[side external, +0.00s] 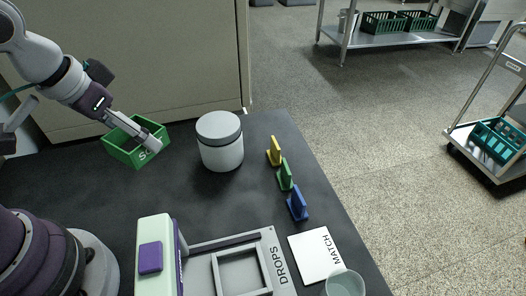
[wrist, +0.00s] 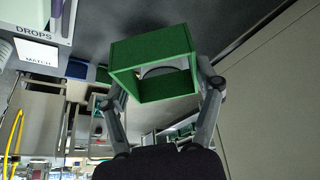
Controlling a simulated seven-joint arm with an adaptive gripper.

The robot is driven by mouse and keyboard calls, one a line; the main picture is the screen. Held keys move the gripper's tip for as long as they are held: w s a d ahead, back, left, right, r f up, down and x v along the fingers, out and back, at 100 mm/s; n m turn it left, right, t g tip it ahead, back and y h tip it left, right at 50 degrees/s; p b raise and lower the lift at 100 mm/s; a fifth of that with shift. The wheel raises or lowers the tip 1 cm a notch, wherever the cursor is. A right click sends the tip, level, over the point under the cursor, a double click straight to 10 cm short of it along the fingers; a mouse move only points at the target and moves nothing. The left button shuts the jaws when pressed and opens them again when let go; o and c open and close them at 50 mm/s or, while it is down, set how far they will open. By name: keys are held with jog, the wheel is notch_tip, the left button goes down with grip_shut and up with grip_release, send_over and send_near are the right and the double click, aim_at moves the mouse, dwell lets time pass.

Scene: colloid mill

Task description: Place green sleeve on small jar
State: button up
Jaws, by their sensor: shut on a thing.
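The green sleeve (side external: 122,153) is a square open frame with white lettering on one wall. My gripper (side external: 151,144) is shut on it at the left of the black table; whether it clears the tabletop is hard to tell. In the wrist view the sleeve (wrist: 150,47) sits between the two fingers (wrist: 160,85). A white jar with a dark grey band and grey lid (side external: 221,153) stands upright just right of the sleeve, apart from it. A rounded grey shape, possibly the jar, shows through the sleeve's opening in the wrist view.
Yellow (side external: 275,152), green (side external: 285,176) and blue (side external: 298,205) stands line the table's right side. In front are a machine with a purple block (side external: 150,257), a DROPS frame (side external: 275,253), a MATCH card (side external: 316,254) and a clear cup (side external: 345,284). A beige panel (side external: 150,60) rises behind.

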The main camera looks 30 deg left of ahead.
send_over(222, 120)
jog(key=s, duration=0.2)
jog(key=shift+f, duration=0.75)
jog(key=shift+s+x, duration=0.15)
jog(key=shift+x, duration=0.75)
jog(key=shift+s+x, duration=0.15)
jog(key=shift+x, duration=0.7)
jog(key=shift+f, duration=0.25)
jog(key=o, duration=0.8)
jog(key=shift+c, duration=0.2)
